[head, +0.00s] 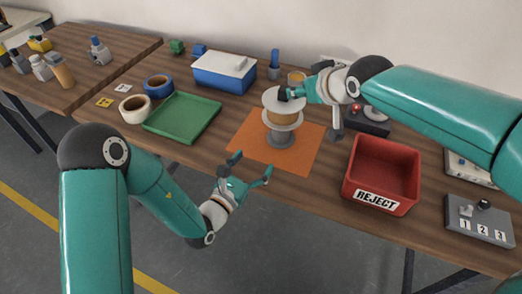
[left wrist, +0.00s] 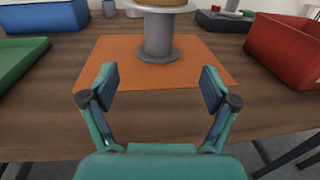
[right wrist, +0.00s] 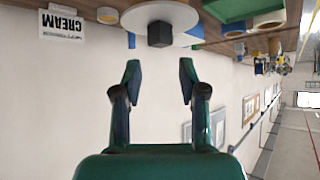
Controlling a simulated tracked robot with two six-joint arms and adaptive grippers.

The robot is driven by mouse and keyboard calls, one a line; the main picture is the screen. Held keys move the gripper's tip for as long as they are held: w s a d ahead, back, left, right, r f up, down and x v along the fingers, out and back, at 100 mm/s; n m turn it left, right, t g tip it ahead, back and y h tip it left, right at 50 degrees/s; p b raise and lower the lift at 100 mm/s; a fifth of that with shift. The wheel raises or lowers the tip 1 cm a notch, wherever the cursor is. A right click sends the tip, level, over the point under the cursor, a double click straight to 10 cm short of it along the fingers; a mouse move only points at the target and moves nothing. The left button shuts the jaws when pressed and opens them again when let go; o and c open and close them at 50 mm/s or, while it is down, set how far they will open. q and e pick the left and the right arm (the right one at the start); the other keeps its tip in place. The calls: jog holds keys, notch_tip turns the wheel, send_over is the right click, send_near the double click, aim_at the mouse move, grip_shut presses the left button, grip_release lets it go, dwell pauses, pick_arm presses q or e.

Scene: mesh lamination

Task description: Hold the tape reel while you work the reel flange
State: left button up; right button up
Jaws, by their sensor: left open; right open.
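The tape reel (head: 283,117), a tan roll between white discs, stands upright on a grey pedestal (head: 280,138) on an orange mat (head: 250,142). Its upper white disc, the reel flange (head: 270,98), bears a black knob; the right wrist view shows the flange (right wrist: 178,14) and knob (right wrist: 160,34). My right gripper (right wrist: 159,75) is open, its fingers pointing at the knob, which lies beyond the fingertips. My left gripper (head: 252,165) is open and empty at the table's front edge, short of the pedestal (left wrist: 158,40). The left wrist view cuts off the reel's top.
A red REJECT bin (head: 382,172) stands right of the mat. A green tray (head: 182,118) and a blue box with a white lid (head: 224,72) stand left. Tape rolls (head: 135,108) lie further left. A numbered grey control box (head: 480,221) sits at right.

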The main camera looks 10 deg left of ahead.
pick_arm(q)
jog(key=x, duration=1.6)
jog(key=shift+w+d+f, duration=0.1)
jog(key=shift+w+d, duration=0.05)
jog(key=shift+w, duration=0.2)
grip_shut()
dwell(1.0)
